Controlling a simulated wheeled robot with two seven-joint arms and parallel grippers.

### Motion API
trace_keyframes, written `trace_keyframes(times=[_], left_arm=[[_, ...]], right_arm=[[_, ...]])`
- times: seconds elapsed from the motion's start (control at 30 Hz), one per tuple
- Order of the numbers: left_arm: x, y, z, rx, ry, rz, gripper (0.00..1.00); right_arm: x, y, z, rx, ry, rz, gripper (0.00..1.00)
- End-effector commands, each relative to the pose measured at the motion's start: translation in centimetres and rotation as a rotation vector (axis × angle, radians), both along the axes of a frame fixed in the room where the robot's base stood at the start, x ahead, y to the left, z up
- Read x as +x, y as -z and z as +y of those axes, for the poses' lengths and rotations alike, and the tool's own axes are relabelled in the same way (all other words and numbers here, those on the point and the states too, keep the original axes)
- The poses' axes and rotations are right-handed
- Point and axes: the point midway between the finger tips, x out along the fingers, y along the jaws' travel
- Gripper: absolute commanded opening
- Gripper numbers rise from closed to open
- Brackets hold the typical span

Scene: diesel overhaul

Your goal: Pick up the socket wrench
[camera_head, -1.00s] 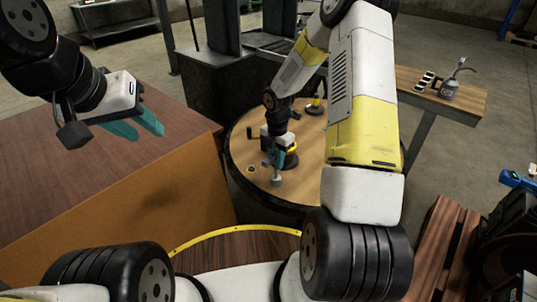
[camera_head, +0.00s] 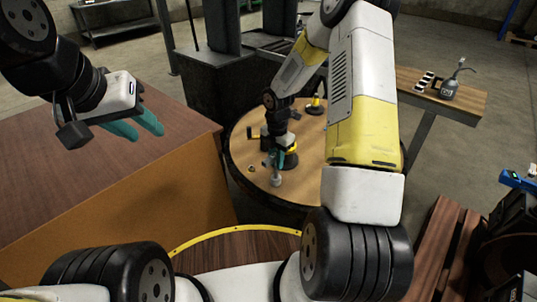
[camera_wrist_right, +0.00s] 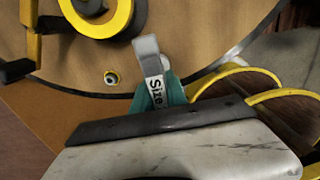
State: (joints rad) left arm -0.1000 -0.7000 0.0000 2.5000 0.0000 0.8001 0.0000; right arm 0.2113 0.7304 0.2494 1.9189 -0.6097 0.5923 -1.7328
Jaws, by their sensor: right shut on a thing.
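The socket wrench (camera_wrist_right: 150,62) is a grey tool with a white label reading "Size"; the rest of the label is hidden. My right gripper (camera_wrist_right: 168,92) has its teal fingers shut on it, above the round wooden table. In the head view my right gripper (camera_head: 284,152) is over the table's near part, with the wrench's grey end (camera_head: 275,180) hanging below it. The table hides behind the wrench, and I cannot tell whether they touch. My left gripper (camera_head: 135,127) is open and empty above the brown box-like bench at left.
The round table (camera_head: 247,140) also holds a yellow and black part (camera_wrist_right: 105,15) and a small brass nut-like piece (camera_wrist_right: 111,78). The brown bench (camera_head: 60,170) stands at left. A side table (camera_head: 470,105) at right bears an oil can (camera_head: 449,88). Dark machinery stands behind.

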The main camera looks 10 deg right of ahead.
Motion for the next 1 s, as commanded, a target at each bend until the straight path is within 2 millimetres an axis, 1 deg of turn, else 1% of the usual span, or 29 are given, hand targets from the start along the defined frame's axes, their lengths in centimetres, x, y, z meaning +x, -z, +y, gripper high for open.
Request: trace_keyframes(times=[0.73, 0.87, 1.0], left_arm=[[0.0, 0.0, 0.0, 0.0, 0.0, 0.0, 0.36], [0.0, 0.0, 0.0, 0.0, 0.0, 0.0, 0.36], [0.0, 0.0, 0.0, 0.0, 0.0, 0.0, 0.36]], right_arm=[[0.1, -0.2, 0.0, 0.0, 0.0, -0.002, 0.0], [0.1, -0.9, -0.1, -0.001, 0.001, -0.002, 0.0], [0.1, -2.4, 0.0, -0.001, 0.001, -0.004, 0.0]])
